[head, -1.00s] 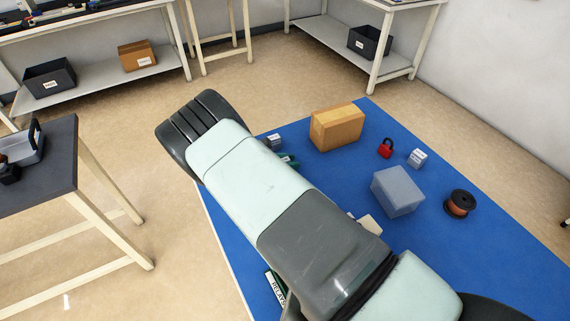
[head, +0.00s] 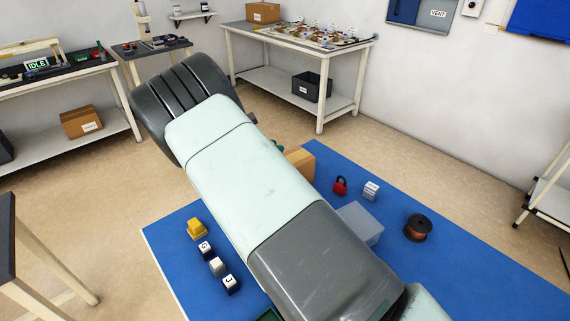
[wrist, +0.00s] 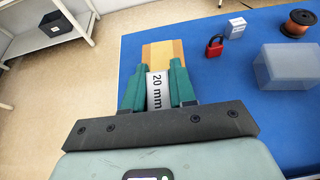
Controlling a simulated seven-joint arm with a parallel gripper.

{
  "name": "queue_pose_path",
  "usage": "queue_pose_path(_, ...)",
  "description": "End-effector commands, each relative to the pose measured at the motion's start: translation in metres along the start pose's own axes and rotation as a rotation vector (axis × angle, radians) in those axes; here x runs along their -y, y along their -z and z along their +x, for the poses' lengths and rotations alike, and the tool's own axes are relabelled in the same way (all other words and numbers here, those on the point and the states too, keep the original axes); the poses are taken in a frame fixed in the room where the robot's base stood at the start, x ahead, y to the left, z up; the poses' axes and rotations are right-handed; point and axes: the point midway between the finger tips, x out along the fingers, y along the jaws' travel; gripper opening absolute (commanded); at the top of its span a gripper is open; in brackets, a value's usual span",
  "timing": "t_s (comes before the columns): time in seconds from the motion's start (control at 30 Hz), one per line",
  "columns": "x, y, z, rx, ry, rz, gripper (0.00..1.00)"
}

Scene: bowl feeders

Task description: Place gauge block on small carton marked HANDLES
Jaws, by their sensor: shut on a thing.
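In the wrist view my gripper (wrist: 158,88) is shut on the gauge block (wrist: 156,90), a pale block printed "20 mm", held between two teal fingers. Beyond the fingertips is a tan carton (wrist: 163,50), partly hidden; I see no lettering on it. A small white carton (wrist: 236,27) with dark print too small to read stands further right, and also shows in the head view (head: 371,190). I cannot tell which carton is marked HANDLES. In the head view my arm hides the block and most of the tan carton (head: 301,163).
On the blue mat (head: 480,270) are a red padlock (head: 340,186), a translucent grey box (head: 361,223), a copper-coloured spool (head: 418,228), a yellow item (head: 197,229) and several small lettered blocks (head: 217,267). Benches stand along the walls.

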Motion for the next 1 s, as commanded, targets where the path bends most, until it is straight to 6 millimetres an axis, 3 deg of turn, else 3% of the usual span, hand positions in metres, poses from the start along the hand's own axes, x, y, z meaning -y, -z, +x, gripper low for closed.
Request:
queue_pose_path(0.03, -0.003, -0.02, 0.015, 0.003, -0.003, 0.005, 0.0)
queue_pose_path(0.13, -0.005, -0.049, 0.037, 0.011, -0.012, -0.003, 0.0)
queue_pose_path(0.33, -0.006, -0.078, 0.061, 0.023, -0.022, -0.015, 0.0)
queue_pose_path(0.6, -0.005, -0.039, 0.083, 0.025, -0.022, -0.021, 0.0)
queue_pose_path(0.87, -0.005, -0.019, 0.092, 0.025, -0.023, -0.018, 0.0)
queue_pose_path(1.0, -0.005, 0.001, 0.1, 0.025, -0.022, -0.02, 0.0)
